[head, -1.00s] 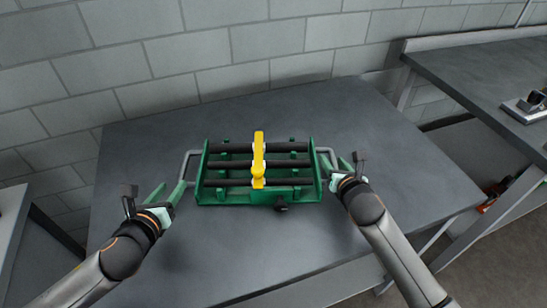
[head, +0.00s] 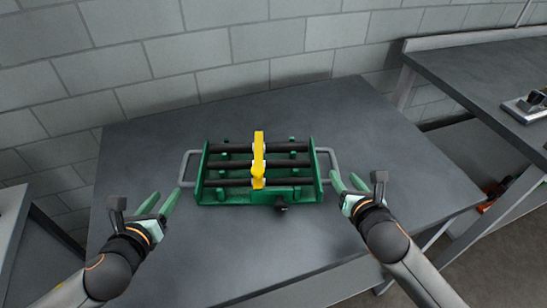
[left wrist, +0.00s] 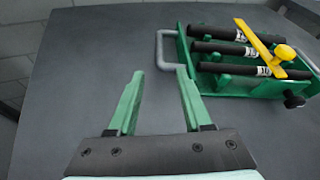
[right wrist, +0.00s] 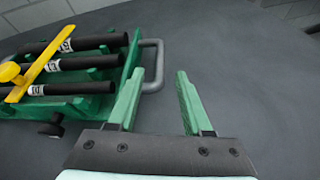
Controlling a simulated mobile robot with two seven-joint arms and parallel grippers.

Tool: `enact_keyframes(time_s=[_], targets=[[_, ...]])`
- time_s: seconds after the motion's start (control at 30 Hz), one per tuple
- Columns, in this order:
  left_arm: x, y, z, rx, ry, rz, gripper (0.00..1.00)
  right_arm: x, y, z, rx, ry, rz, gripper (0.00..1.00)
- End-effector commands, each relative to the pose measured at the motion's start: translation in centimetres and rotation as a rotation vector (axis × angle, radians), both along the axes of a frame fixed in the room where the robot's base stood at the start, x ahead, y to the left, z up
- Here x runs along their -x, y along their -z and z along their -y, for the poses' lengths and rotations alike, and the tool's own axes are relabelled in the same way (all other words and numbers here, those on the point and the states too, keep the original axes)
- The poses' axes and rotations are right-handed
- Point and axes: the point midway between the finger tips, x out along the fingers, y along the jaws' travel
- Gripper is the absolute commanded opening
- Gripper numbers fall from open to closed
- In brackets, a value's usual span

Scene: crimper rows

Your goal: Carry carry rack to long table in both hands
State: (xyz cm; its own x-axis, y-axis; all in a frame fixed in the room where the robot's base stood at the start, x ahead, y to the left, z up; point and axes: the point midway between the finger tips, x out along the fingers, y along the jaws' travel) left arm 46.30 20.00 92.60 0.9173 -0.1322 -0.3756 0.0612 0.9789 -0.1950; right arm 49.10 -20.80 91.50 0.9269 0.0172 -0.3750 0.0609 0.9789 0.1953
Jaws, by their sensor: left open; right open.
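The carry rack (head: 228,195) is a green frame with grey loop handles at its left and right ends. It holds several black tubes under a yellow bar (head: 259,160) and rests on the dark grey table. My left gripper (head: 164,203) is open and empty, in front of and left of the rack's left handle (head: 187,168); that handle also shows in the left wrist view (left wrist: 160,50). My right gripper (head: 347,181) is open and empty, just right of and in front of the right handle (head: 333,165).
The dark grey table (head: 330,112) is otherwise clear around the rack. Another grey table (head: 460,70) stands at the right with a metal device (head: 530,106) on it, across a gap. A block wall (head: 200,60) runs behind. A light surface edge shows at the far left.

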Motion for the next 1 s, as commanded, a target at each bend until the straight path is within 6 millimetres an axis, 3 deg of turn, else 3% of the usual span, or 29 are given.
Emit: enact_keyframes(time_s=[0.1, 0.3, 1.0], targets=[[0.0, 0.0, 0.0, 0.0, 0.0, 0.0, 0.5, 1.6, -0.6, 0.0, 0.002, -0.001, -0.001, 0.5], [0.0, 0.0, 0.0, 0.0, 0.0, 0.0, 0.5, 2.8, -1.1, 0.1, 0.001, 0.0, -0.001, 0.5], [0.0, 0.0, 0.0, 0.0, 0.0, 0.0, 0.5, 2.8, -1.2, 0.1, 0.0, 0.0, 0.0, 0.5]])
